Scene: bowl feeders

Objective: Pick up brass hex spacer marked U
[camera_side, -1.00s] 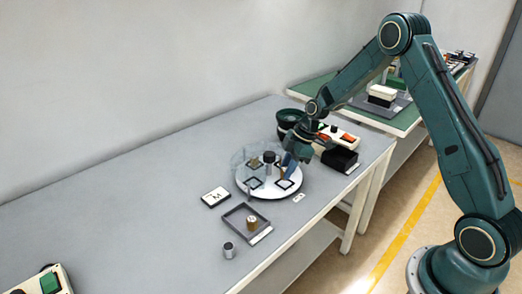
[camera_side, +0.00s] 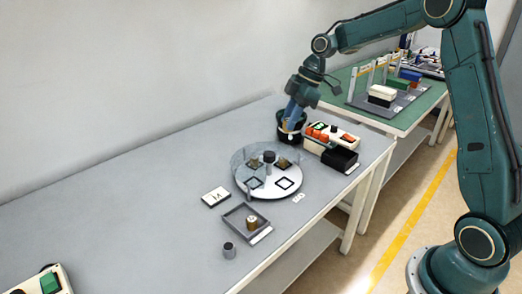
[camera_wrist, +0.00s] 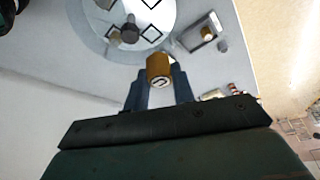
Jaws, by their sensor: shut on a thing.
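My gripper (camera_wrist: 160,85) is shut on a brass spacer (camera_wrist: 159,66), with one dark finger on each side. The spacer's near end face carries a light mark, too small to read surely. In the side view my gripper (camera_side: 291,128) is at the dark bowl (camera_side: 284,133) behind the white turntable (camera_side: 293,194); the held spacer cannot be made out there. Two small brownish parts sit on the turntable's far side, one left (camera_side: 254,163) and one right (camera_side: 283,162). Another brass part (camera_side: 252,223) sits in the grey tray (camera_side: 233,222).
A clear curved guard (camera_side: 240,160) stands around the turntable's far left side. A letter card (camera_side: 215,197) and a grey cylinder (camera_side: 229,251) lie in front. A control box (camera_side: 345,140) and a black bin (camera_side: 340,160) stand at right.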

